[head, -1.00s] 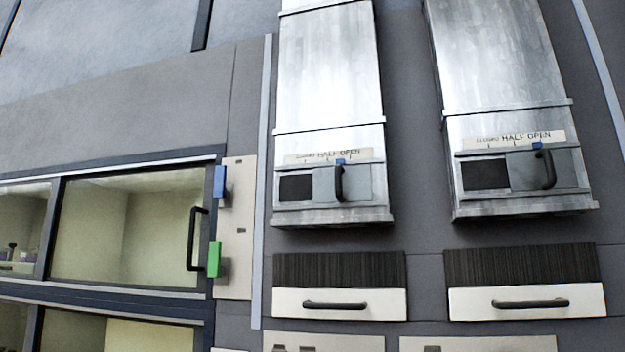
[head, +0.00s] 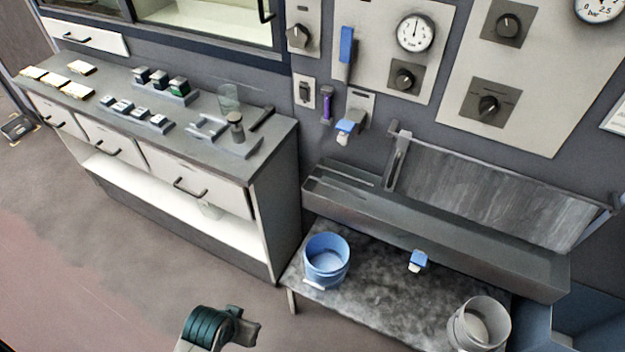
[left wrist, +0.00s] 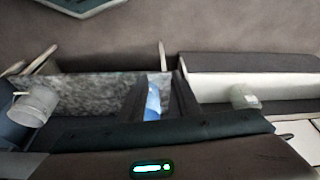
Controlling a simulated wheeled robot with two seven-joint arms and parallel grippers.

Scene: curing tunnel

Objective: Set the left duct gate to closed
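The left duct gate is not in view now; neither the head view nor the left wrist view shows any duct. In the left wrist view, my left gripper (left wrist: 160,85) shows as two dark fingers standing apart above its dark body. The gap between them is empty, and the floor-side furniture shows beyond. A part of my own arm with dark green bands shows at the bottom of the head view; its fingers cannot be made out there. My right gripper is in neither view.
A counter (head: 262,155) with small blocks and trays stands at left. A steel trough (head: 430,225) is on the wall at right. Below it, a low table (head: 375,300) bears a blue bucket (head: 326,262) and a grey bucket (head: 480,325). Open floor lies at lower left.

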